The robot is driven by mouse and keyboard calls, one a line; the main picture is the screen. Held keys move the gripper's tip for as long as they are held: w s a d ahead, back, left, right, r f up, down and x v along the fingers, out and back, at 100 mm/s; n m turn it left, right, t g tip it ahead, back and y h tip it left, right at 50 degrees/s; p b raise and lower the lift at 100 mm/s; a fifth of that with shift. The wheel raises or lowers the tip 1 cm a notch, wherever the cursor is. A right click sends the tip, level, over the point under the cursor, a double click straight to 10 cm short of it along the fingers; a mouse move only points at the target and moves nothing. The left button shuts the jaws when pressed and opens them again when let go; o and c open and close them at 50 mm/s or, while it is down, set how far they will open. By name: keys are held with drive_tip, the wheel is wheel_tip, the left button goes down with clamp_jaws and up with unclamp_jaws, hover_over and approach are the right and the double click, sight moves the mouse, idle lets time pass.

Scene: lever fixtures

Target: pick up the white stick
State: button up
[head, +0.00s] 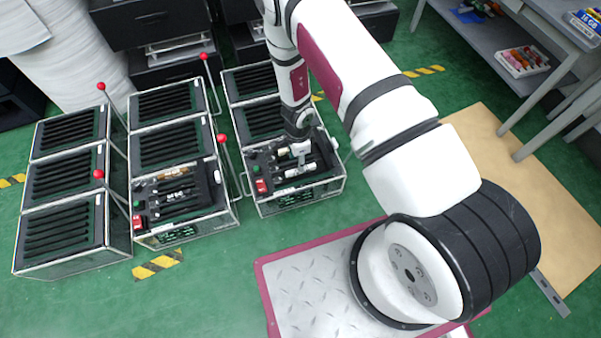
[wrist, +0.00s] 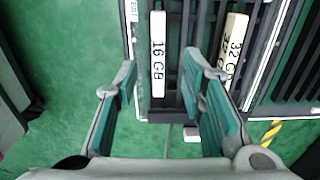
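A white stick marked "16 GB" (wrist: 158,50) lies in a dark slotted tray in the wrist view. A second pale stick, marked "32 GB" (wrist: 234,48), lies to its right, outside my fingers. My gripper (wrist: 161,62) is open, with its two teal-padded fingers apart. In the picture the 16 GB stick shows between the fingertips, and I see no finger touching it. In the head view my gripper (head: 300,143) is over the front section of the right-hand fixture (head: 295,197), and the arm partly hides that section.
Other slotted fixtures (head: 65,178) stand to the left, with upright red-knobbed levers (head: 222,139) beside them. A grey bench (head: 480,42) holding a bin of coloured items (head: 522,60) stands at upper right. Green floor (head: 215,285) is open in front of the fixtures.

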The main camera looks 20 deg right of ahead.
drive_tip(key=shift+s+f+b, duration=0.1)
drive_tip(key=shift+f+b, duration=1.7)
drive_tip(key=shift+f, duration=1.75)
drive_tip(key=shift+r, duration=0.1)
clamp_jaws()
